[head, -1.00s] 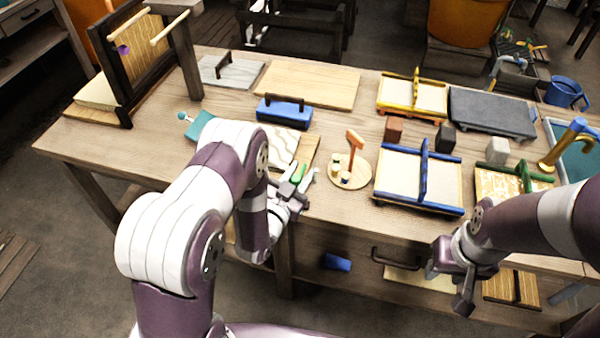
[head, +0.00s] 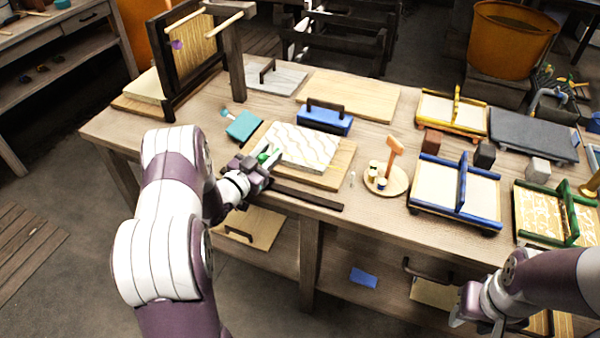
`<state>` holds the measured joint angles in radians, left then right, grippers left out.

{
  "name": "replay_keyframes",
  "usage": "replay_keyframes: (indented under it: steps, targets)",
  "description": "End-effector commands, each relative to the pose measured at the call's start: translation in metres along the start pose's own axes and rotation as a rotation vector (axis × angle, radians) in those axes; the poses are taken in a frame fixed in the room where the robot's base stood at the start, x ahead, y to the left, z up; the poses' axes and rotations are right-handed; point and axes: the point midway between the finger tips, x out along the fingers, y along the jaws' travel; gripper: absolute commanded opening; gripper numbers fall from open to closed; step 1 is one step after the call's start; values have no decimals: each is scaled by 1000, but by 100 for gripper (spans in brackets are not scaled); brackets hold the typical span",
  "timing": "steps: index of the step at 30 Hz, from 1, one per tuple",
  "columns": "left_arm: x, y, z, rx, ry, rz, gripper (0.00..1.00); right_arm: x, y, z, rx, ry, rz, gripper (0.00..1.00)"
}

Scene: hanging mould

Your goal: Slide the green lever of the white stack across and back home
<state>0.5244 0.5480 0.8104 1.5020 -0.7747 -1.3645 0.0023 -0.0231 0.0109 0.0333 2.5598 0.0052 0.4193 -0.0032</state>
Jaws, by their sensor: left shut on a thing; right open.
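The white stack (head: 304,146), a pale sheet with wavy tan lines, lies on a wooden board (head: 335,170) at the table's front, left of centre. The green lever (head: 267,153) shows at the stack's left front corner. My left gripper (head: 262,164) is shut on the green lever there; its fingers hide part of the lever. My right gripper (head: 468,306) is open and empty, low at the right, in front of the table.
A dark strip (head: 306,195) runs along the front edge. A teal block (head: 243,126) is close behind my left gripper. A blue block with a handle (head: 325,118) stands behind the stack. A round stand with an orange paddle (head: 388,180) is to the right.

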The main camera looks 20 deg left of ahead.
Motion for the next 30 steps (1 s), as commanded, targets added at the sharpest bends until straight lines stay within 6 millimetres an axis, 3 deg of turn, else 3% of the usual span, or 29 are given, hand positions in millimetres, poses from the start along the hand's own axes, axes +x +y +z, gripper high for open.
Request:
replay_keyframes:
  steps: [1, 6, 12, 18, 29, 30]
  targets:
    - [-2, -16, 3, 7, 9, -8, 0, 7, 0, 1, 0, 0, 0, 42]
    - [-10, -56, 10, 7, 9, -5, 0, 17, 0, 2, 0, 0, 0, 42]
    - [-16, -86, 14, 7, 8, -4, 0, 24, 0, 3, 0, 0, 0, 42]
    - [-18, -98, 15, 5, 9, -2, 0, 26, 0, 3, 0, 0, 0, 42]
    - [-18, -102, 13, 8, 11, -7, 0, 26, 0, 3, 0, 0, 0, 42]
    - [-18, -102, 13, 8, 11, -7, 40, 26, 0, 3, 0, 0, 0, 42]
